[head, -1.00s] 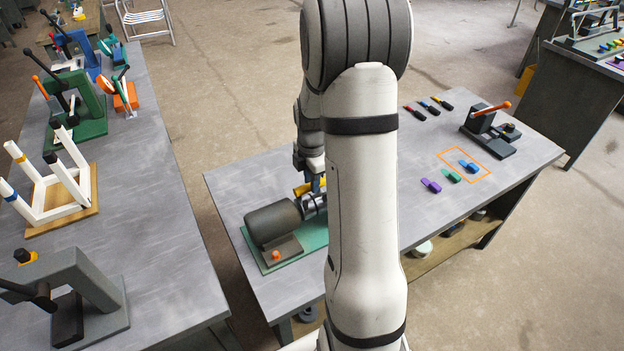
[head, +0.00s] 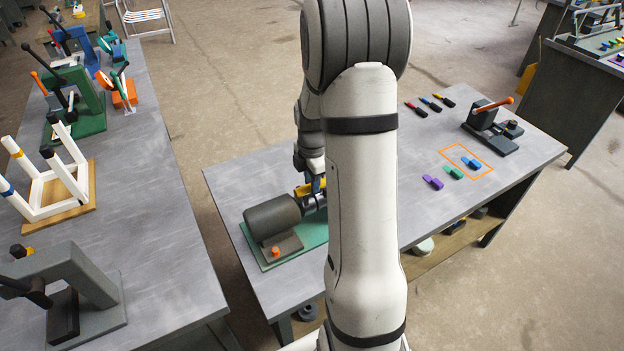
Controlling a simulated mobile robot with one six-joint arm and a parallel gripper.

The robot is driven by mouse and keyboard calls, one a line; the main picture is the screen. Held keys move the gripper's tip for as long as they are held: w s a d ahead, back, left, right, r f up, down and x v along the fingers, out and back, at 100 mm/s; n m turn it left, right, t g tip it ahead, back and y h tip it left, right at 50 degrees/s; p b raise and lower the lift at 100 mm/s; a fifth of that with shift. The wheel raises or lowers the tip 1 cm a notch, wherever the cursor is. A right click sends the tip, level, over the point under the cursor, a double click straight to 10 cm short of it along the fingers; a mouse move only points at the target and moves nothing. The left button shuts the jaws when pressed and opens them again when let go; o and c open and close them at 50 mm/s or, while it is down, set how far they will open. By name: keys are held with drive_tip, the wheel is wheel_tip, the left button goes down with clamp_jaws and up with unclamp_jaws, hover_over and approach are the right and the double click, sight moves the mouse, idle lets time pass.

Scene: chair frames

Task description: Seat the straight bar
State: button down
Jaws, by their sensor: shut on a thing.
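My gripper (head: 316,184) is small and partly hidden behind my own arm. It is low over the near left end of the right table, at a grey cylindrical machine (head: 272,220) on a green base. Its tip is against a yellow piece (head: 303,190) beside the machine's metal end, and it appears shut on that piece. I cannot make out a straight bar for certain. A white chair frame (head: 38,205) with coloured leg ends stands on a wooden board on the left table.
The right table (head: 425,150) also holds small coloured pieces, purple (head: 432,182), green (head: 453,172) and blue (head: 471,163), by an orange outline, and a lever press (head: 490,130). Several lever tools stand on the left table (head: 160,215). Bare floor lies between the tables.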

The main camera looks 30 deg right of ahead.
drive_tip(key=shift+r, duration=0.1)
drive_tip(key=shift+r+p, duration=0.7)
drive_tip(key=shift+r, duration=0.25)
drive_tip(key=shift+f, duration=0.15)
idle(0.9)
drive_tip(key=shift+f+b, duration=0.9)
drive_tip(key=shift+b, duration=0.1)
drive_tip(key=shift+r, duration=0.1)
drive_tip(key=shift+r+p, duration=0.7)
drive_tip(key=shift+r, duration=0.25)
